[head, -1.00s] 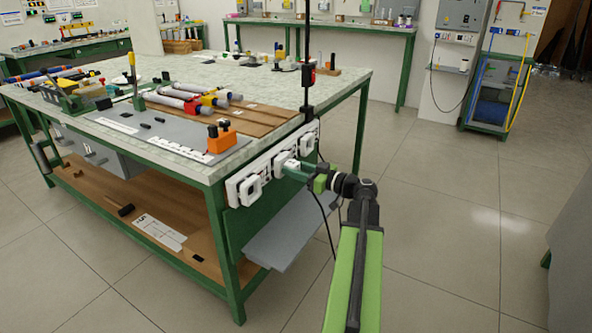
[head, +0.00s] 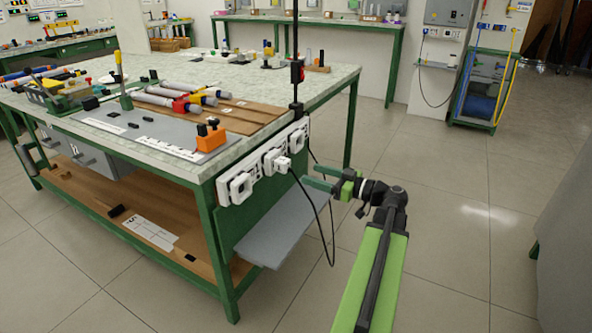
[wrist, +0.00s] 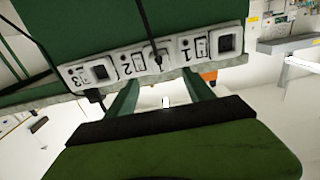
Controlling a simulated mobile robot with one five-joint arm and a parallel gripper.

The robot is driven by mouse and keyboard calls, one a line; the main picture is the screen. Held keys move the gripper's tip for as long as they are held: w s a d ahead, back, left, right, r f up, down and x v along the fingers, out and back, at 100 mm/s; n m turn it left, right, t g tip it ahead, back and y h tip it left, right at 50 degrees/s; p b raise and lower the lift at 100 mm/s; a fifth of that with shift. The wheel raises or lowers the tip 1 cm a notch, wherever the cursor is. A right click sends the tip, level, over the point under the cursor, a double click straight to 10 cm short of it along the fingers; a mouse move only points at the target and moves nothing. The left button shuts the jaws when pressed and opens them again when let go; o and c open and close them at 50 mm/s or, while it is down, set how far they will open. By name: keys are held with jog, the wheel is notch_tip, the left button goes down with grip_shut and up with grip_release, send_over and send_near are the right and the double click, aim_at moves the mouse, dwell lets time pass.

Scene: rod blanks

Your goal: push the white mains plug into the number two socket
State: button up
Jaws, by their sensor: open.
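The white mains plug (head: 282,162) sits at the middle socket of the white socket strip on the bench end. The wrist view marks this socket as number two (wrist: 126,68). The plug's black cable droops from it toward the floor. The plug seems to be in the socket, though I cannot tell how deep. My gripper (head: 306,176) is open and empty, a short gap out from the plug. In the wrist view its two green fingers (wrist: 160,78) are spread below the strip, with nothing clearly between them.
Socket one (wrist: 228,42) and socket three (wrist: 100,73) flank the middle one and look empty. A grey shelf (head: 285,228) juts out below the strip. A dark mast (head: 296,75) stands at the bench corner. The floor to the right is clear.

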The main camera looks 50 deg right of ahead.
jog(key=v, duration=0.6)
dwell(0.5)
